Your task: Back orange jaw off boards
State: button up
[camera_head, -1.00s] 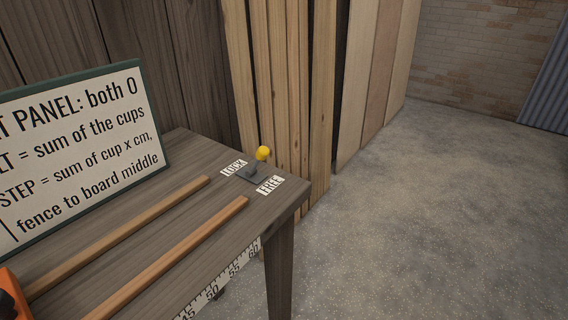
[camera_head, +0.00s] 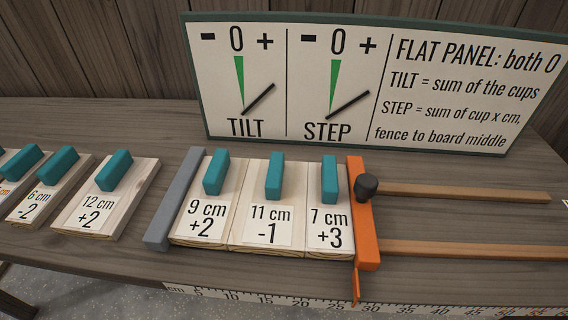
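The orange jaw (camera_head: 364,220) stands upright against the right side of the boards, with a black knob (camera_head: 366,187) on its upper part. Three boards sit between it and a grey fence (camera_head: 174,199): one marked 9 cm +2 (camera_head: 196,229), one 11 cm -1 (camera_head: 263,235) and one 7 cm +3 (camera_head: 328,238). Each bears a teal block. I see no gap between the jaw and the 7 cm board. Two wooden rails (camera_head: 465,192) run right from the jaw. My gripper is not in view.
Loose boards, one marked 12 cm +2 (camera_head: 107,212), lie left of the fence. A sign (camera_head: 445,85) with TILT and STEP dials stands behind; both black needles point off zero. A ruler (camera_head: 240,301) runs along the bench's front edge. The bench over the rails is clear.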

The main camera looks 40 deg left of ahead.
aim_at(363, 186)
jog(key=j+u, duration=0.2)
jog(key=u, duration=0.75)
